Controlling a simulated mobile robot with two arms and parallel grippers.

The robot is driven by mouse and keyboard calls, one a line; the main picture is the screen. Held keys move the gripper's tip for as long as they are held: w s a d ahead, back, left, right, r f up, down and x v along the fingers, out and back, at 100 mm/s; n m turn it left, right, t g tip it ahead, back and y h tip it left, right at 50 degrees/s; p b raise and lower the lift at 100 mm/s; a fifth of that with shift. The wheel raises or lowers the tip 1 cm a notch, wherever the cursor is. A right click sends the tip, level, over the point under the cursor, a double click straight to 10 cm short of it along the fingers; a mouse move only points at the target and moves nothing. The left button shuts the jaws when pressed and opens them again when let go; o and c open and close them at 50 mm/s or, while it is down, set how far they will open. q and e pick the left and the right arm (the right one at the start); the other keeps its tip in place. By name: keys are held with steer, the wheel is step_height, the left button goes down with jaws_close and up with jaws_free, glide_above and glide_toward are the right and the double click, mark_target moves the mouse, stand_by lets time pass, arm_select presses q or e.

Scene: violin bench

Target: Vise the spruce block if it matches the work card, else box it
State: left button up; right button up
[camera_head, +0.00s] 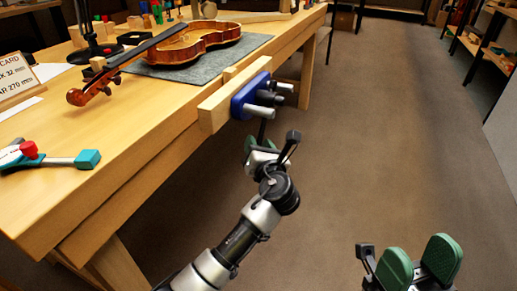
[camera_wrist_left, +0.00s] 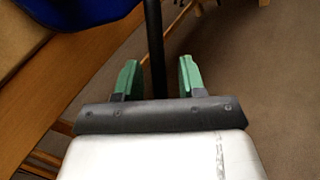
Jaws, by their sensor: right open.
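The vise (camera_head: 243,98) on the bench's front edge has a wooden jaw, a blue plate, metal rods and a dark handle bar (camera_head: 262,130). My left gripper (camera_head: 258,143) is just below the vise, partly hidden by its wrist. In the left wrist view its green fingers (camera_wrist_left: 157,78) stand apart on either side of the dark bar (camera_wrist_left: 155,45), with gaps showing. My right gripper (camera_head: 417,264) is open and empty over the floor at lower right. I cannot make out a spruce block.
A violin (camera_head: 195,42) lies on a grey mat (camera_head: 215,62), its neck reaching over the bench (camera_head: 140,115). A tool with a red knob and teal end (camera_head: 88,159) lies at the bench's near left. Floor to the right is clear; shelves stand beyond.

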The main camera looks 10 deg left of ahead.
arm_select(q)
jaws_close()
stand_by(0.5)
